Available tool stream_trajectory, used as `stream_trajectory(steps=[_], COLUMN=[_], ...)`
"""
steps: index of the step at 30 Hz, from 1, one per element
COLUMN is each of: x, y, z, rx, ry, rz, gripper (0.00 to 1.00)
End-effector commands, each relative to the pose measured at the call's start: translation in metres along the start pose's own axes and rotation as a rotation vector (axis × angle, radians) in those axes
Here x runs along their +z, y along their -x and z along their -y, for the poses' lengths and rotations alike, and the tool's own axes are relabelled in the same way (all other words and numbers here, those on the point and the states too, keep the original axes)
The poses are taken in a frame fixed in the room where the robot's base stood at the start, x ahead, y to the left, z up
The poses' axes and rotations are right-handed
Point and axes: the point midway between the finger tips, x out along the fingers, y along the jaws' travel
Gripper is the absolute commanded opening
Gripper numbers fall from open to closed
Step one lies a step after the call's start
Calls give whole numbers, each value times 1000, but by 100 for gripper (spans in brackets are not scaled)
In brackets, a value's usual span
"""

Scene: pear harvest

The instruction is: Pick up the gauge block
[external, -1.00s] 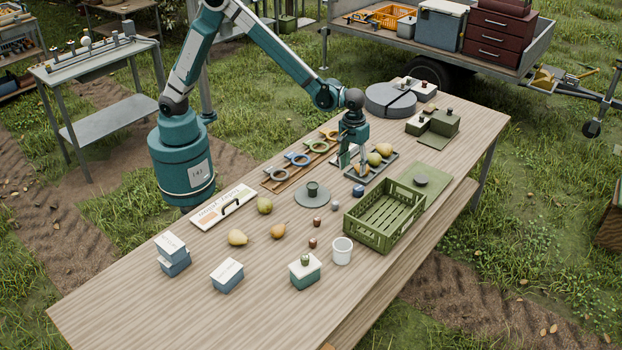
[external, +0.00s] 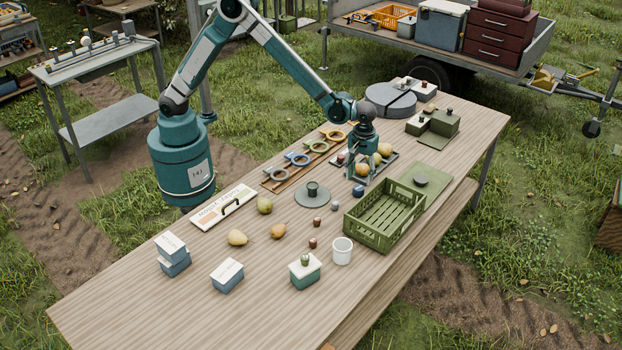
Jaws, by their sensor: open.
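A small blue block (external: 358,191) lies on the wooden table, left of the green crate; it looks like the gauge block, though it is too small to be sure. My gripper (external: 361,179) points down with its fingers apart. In the picture its fingertips are just above the blue block, and nothing shows held between them. I cannot tell how high the tips are above it. The gripper partly hides the dark tray of pears (external: 385,163) behind it.
The green slatted crate (external: 384,235) stands close on the right. A grey disc with a dark weight (external: 312,195) and a rack of coloured rings (external: 298,166) are to the left. A white cup (external: 342,251), loose pears and boxes stand nearer the front.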

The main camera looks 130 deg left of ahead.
Motion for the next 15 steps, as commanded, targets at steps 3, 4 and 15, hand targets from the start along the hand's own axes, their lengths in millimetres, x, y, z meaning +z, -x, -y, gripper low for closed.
stream_trajectory(steps=[3,4,15], x=[0,0,0], y=[-11,-13,-18], z=[0,0,0], rx=[0,0,0], ry=[0,0,0], rz=[0,0,0], gripper=[47,47,47])
